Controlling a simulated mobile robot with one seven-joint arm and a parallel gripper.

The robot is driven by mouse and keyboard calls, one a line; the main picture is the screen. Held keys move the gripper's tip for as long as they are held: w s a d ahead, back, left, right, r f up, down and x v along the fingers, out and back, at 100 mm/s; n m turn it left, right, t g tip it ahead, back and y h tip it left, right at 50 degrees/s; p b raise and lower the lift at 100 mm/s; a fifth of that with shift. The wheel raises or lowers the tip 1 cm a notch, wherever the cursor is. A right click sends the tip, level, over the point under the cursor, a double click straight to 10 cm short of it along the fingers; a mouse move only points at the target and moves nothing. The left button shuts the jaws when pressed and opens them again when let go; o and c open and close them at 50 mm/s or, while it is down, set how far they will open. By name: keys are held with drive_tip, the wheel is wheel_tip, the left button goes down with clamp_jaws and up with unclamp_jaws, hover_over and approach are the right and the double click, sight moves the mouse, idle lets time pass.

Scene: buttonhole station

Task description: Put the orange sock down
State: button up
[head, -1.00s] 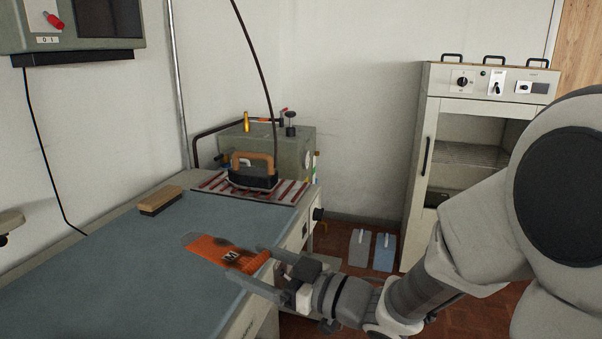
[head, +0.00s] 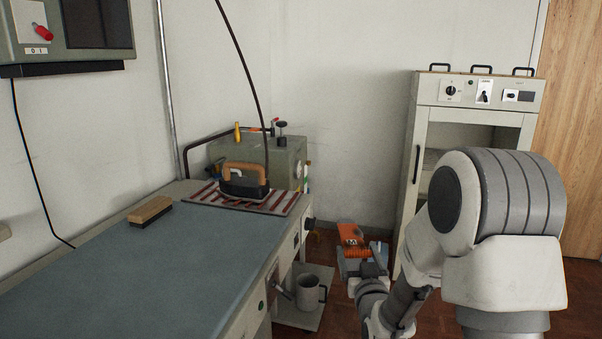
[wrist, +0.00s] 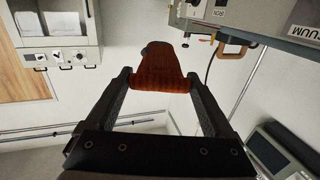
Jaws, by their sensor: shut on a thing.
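The orange sock (head: 350,235) is in my gripper (head: 357,252), to the right of the blue-grey table (head: 150,270) and clear of its edge in the head view. In the wrist view the ribbed orange sock (wrist: 162,70) lies between the two fingertips of my gripper (wrist: 160,85), which is shut on it. A dark patch shows at the sock's far end. The rest of the sock is foreshortened in both views.
An iron (head: 243,182) stands on a red-and-white striped mat (head: 283,203) at the table's far end. A wooden brush (head: 150,211) lies at the table's back edge. A grey jug (head: 309,293) stands on a low shelf beside the table. The table's middle is clear. A tall cabinet (head: 405,205) stands behind my arm.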

wheel_tip(320, 180, up, 16)
drive_tip(key=r+p, duration=0.1)
drive_tip(key=p, duration=1.6)
drive_tip(key=s+f, duration=0.6)
drive_tip(key=f, duration=0.7)
drive_tip(key=shift+s+d+f+h, duration=0.2)
drive_tip(key=shift+d+f+h, duration=0.1)
drive_tip(key=shift+d, duration=0.05)
drive_tip(key=a+r+n+g+y+b, duration=0.1)
drive_tip(key=a+r+n+y+b, duration=0.35)
drive_tip(key=a+y, duration=0.35)
drive_tip(key=s+a+n+g+y+b, duration=0.9)
drive_tip(key=s+a+g+b, duration=0.3)
drive_tip(key=s+a, duration=0.5)
drive_tip(key=shift+s+a+r+n+g, duration=0.2)
drive_tip(key=shift+s+a+n+g, duration=0.1)
drive_tip(key=shift+n, duration=0.35)
